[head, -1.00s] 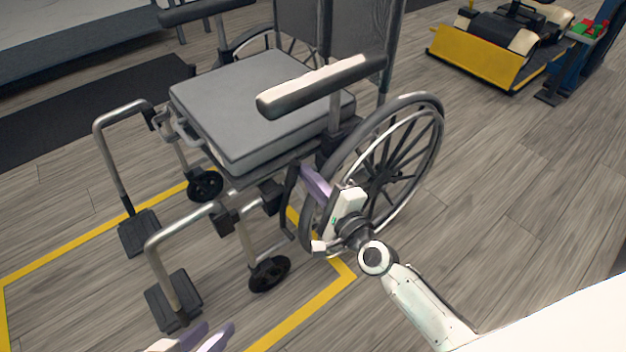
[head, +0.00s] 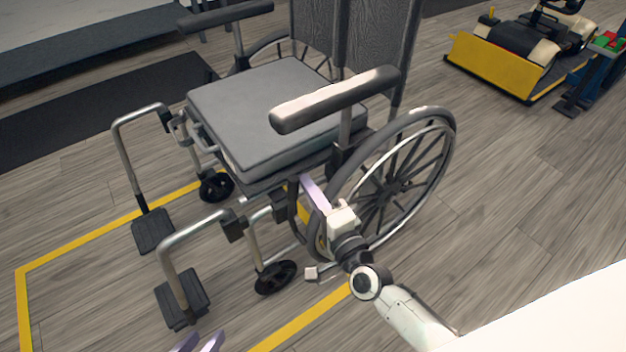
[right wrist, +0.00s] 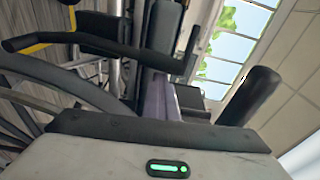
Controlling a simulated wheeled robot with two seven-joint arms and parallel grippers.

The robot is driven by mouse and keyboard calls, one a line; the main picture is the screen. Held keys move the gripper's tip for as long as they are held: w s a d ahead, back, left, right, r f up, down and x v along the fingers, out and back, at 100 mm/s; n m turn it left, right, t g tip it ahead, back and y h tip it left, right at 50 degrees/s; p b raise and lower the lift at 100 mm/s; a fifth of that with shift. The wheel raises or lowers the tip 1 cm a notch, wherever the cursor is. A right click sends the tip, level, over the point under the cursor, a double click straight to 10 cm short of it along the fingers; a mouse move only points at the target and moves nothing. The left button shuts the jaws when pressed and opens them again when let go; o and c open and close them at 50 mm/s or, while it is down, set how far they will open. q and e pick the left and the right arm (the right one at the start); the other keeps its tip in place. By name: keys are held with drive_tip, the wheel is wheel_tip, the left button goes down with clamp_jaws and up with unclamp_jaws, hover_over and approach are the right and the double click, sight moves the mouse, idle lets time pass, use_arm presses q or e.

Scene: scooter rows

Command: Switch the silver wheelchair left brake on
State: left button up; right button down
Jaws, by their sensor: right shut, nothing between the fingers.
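The silver wheelchair (head: 270,110), with a grey seat and silver tubes, faces the lower left in the head view. Its nearer large wheel (head: 396,187) is on the right. My right gripper (head: 312,190) is shut and empty, its lilac fingers beside the front edge of that wheel, below the seat. A dark upright piece (head: 292,200) just left of the fingers may be the left brake lever; contact cannot be told. In the right wrist view the lilac fingers (right wrist: 160,100) point at dark frame parts, with a black bar (right wrist: 90,46) across them. My left gripper (head: 200,343) is open and empty at the bottom edge.
Two footrests (head: 182,297) and a small front caster (head: 275,277) are left of my right arm. A yellow floor outline (head: 75,252) runs around the chair's front. A yellow-fronted scooter (head: 500,60) stands at the back right. Floor right of the wheel is clear.

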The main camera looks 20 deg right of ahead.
sight(295, 191)
drive_tip(key=shift+s+a+n+t+p, duration=0.15)
drive_tip(key=shift+s+a+n+p, duration=0.05)
drive_tip(key=shift+a+n, duration=0.55)
drive_tip(key=shift+s+a+n+t+p, duration=0.15)
drive_tip(key=shift+s+a+n+p, duration=0.05)
drive_tip(key=shift+a+n, duration=0.55)
